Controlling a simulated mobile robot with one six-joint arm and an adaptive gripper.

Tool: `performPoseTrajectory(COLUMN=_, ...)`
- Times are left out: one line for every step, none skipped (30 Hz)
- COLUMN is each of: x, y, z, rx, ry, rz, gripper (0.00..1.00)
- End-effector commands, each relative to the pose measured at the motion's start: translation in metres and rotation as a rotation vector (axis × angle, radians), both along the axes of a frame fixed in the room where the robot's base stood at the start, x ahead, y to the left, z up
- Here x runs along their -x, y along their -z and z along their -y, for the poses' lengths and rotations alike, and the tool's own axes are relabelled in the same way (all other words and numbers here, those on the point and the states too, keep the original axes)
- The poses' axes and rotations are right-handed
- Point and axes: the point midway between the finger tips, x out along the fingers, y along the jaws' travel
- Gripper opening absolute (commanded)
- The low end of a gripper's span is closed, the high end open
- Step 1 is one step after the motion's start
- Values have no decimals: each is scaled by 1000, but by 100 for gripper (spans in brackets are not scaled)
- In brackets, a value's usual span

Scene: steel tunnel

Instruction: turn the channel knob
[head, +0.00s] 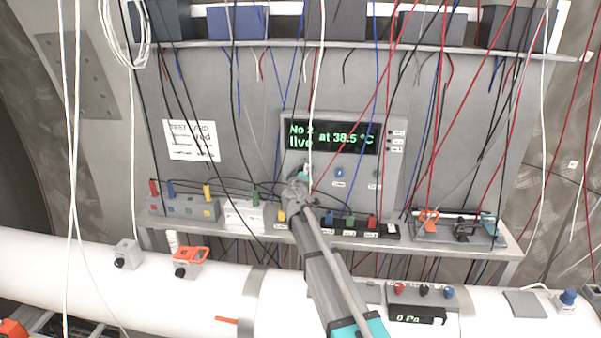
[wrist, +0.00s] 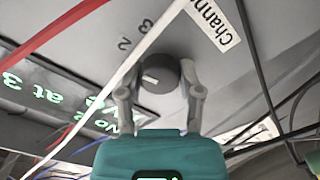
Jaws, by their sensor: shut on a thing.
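The channel knob (wrist: 160,74) is a round dark grey knob with a white mark, on a grey panel in the wrist view. The printed numbers 2 and 3 and a partly cut-off "Chann..." label (wrist: 214,22) are beside it. My gripper (wrist: 161,82) has one finger on each side of the knob and is shut on it. In the head view my gripper (head: 301,184) is at the lower left of the display unit (head: 393,178) and hides the knob. The screen (head: 333,137) reads "No 2 live at 38.5 °C".
Many cables hang in front of the panel; a white one (head: 318,85) passes close to my gripper. A shelf (head: 470,240) with coloured terminals runs below, above a white pipe (head: 75,262).

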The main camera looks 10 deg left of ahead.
Motion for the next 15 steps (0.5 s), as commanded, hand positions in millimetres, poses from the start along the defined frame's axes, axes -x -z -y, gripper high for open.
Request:
performPoseTrajectory(x=0, y=0, z=1, rx=-11, ry=1, rz=0, gripper=0)
performPoseTrajectory(x=0, y=0, z=1, rx=-16, ry=1, rz=1, gripper=0)
performPoseTrajectory(x=1, y=0, z=1, rx=-20, ry=1, rz=1, gripper=0)
performPoseTrajectory(x=1, y=0, z=1, rx=-22, ry=2, rz=0, gripper=0)
performPoseTrajectory(x=1, y=0, z=1, rx=-24, ry=2, rz=0, gripper=0)
performPoseTrajectory(x=1, y=0, z=1, rx=-25, ry=2, rz=0, gripper=0)
performPoseTrajectory(x=1, y=0, z=1, rx=-25, ry=2, rz=0, gripper=0)
performPoseTrajectory(x=1, y=0, z=1, rx=-26, ry=2, rz=0, gripper=0)
performPoseTrajectory(x=1, y=1, z=1, rx=-26, ry=2, rz=0, gripper=0)
performPoseTrajectory(x=1, y=1, z=1, rx=-25, ry=2, rz=0, gripper=0)
performPoseTrajectory(x=1, y=0, z=1, rx=-25, ry=2, rz=0, gripper=0)
performPoseTrajectory(x=1, y=1, z=1, rx=-25, ry=2, rz=0, gripper=0)
performPoseTrajectory(x=1, y=1, z=1, rx=-25, ry=2, rz=0, gripper=0)
performPoseTrajectory(x=1, y=1, z=1, rx=-25, ry=2, rz=0, gripper=0)
performPoseTrajectory(x=1, y=1, z=1, rx=-25, ry=2, rz=0, gripper=49)
